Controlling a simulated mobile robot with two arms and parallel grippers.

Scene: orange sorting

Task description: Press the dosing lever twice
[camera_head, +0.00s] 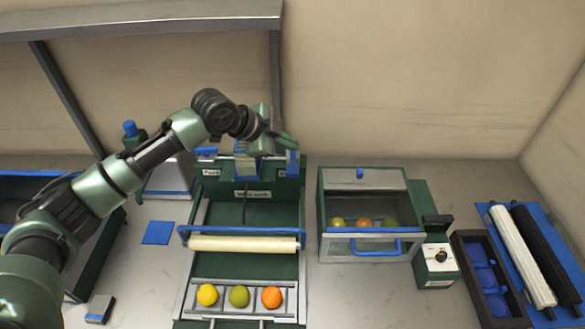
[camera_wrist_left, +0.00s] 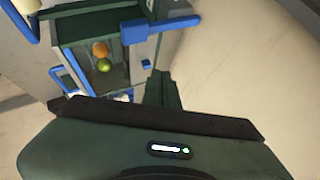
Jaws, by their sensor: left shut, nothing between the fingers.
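My left arm reaches in from the left over the back of the green machine (camera_head: 243,193). My left gripper (camera_head: 291,144) is shut and empty above the machine's back right corner. Just below it in the head view is a blue upright part (camera_head: 292,164), which may be the dosing lever; I cannot tell for sure. In the left wrist view a blue lever-like bar (camera_wrist_left: 172,29) lies beyond the fingers (camera_wrist_left: 161,90). Whether the fingers touch it is unclear. My right gripper is not in view.
Yellow, green and orange fruits (camera_head: 239,296) lie in the front tray. A fruit box with a glass front (camera_head: 361,174) stands right of the machine, beside a small knob unit (camera_head: 437,262). A dark tray (camera_head: 466,251) and rollers (camera_head: 523,255) lie farther right.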

